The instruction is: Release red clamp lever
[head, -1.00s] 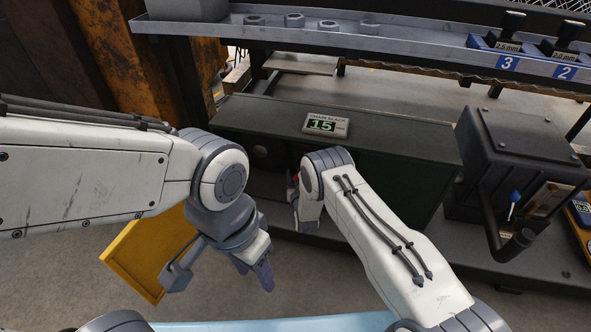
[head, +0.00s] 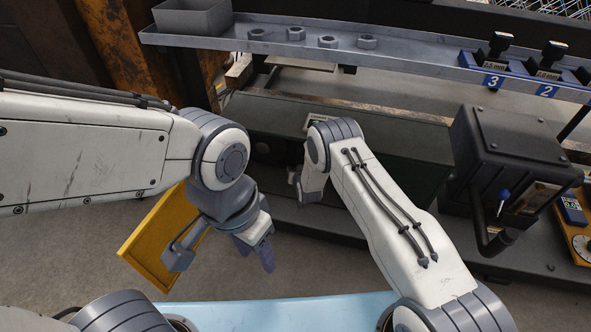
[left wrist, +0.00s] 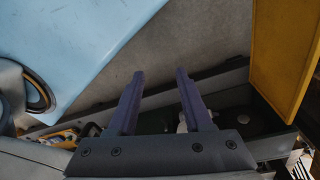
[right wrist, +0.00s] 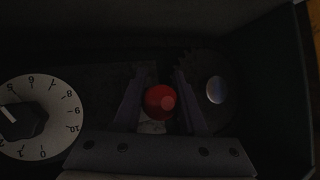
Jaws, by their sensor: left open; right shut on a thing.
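The red clamp lever shows as a round red knob (right wrist: 160,101) in the right wrist view. It sits between the fingers of my right gripper (right wrist: 160,72), which is shut on it. In the head view my right arm's wrist hides the lever and most of this gripper, in front of the dark green cabinet (head: 390,160). My left gripper (head: 256,252) is open and empty, hanging left of the right arm. Its two fingers stand apart in the left wrist view (left wrist: 160,73).
A white numbered dial (right wrist: 62,108) and a round metal button (right wrist: 216,89) flank the knob. A yellow panel (head: 160,235) is behind my left gripper. A grey shelf (head: 400,53) with several nuts runs above. A black box (head: 510,140) with a handle stands right.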

